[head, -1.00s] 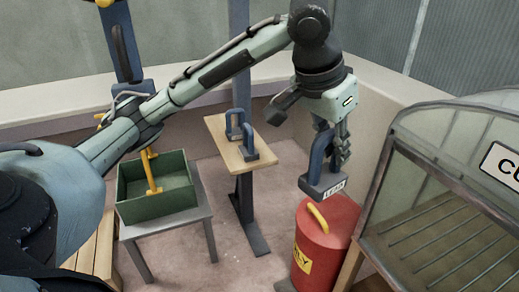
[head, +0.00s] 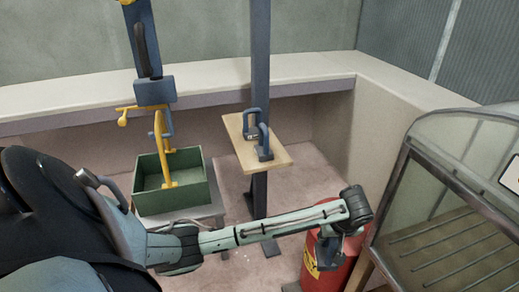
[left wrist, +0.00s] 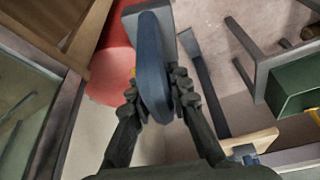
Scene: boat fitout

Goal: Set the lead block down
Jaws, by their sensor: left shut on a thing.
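My left gripper (left wrist: 157,82) is shut on the blue handle of the lead block (left wrist: 155,55) in the left wrist view. The block's grey body shows beyond the fingers, close beside or over the red bin (left wrist: 108,62); I cannot tell whether they touch. In the head view my left arm reaches low across to the red bin (head: 345,272). There its wrist covers most of the gripper, and the lead block cannot be made out. My right gripper is not in view.
Two blue-handled blocks (head: 264,145) stand on a wooden shelf (head: 278,157) on a post. A green tray (head: 187,192) with a yellow piece in it sits on a grey stand. A glass-fronted cabinet (head: 430,220) is at right. Pink floor lies between.

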